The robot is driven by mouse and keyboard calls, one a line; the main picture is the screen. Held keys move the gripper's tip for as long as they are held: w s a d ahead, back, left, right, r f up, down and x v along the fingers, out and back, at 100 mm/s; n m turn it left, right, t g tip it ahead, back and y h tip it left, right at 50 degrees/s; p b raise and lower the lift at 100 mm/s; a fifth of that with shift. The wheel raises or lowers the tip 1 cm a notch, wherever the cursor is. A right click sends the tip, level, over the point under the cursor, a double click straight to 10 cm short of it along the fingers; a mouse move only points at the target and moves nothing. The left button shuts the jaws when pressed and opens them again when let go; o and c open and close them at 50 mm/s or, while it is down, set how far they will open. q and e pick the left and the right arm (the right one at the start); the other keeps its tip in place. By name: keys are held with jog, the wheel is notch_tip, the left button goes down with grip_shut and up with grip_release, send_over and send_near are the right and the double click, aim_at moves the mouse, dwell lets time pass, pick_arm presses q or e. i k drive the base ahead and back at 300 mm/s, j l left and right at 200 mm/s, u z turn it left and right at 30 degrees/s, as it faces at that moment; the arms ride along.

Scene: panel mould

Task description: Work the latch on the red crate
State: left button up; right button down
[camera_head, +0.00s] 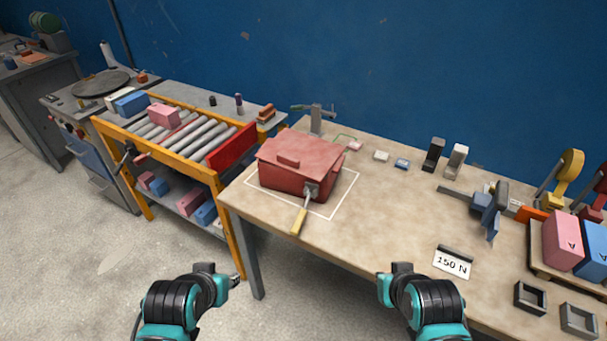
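The red crate (290,175) stands near the table's left end, inside a white outlined square, its lid down. A grey metal latch (311,189) sits on its front face near the right corner. A lever with a yellow handle (299,220) runs from the latch down and slightly left, toward the table's front edge. My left gripper (231,283) is off the table's front, below and left of the handle, apart from it. My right gripper (387,279) is near the table's front edge, below and right of the crate. Both look empty; their finger openings are unclear.
A "150 N" card (452,262) lies near the front. Pink (562,242) and blue blocks fill a tray at the right. A yellow roller rack (185,135) adjoins the table's left end.

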aim_at(300, 219)
jog(key=k+l+u, duration=0.15)
jog(key=u, duration=0.2)
jog(key=k+u, duration=0.4)
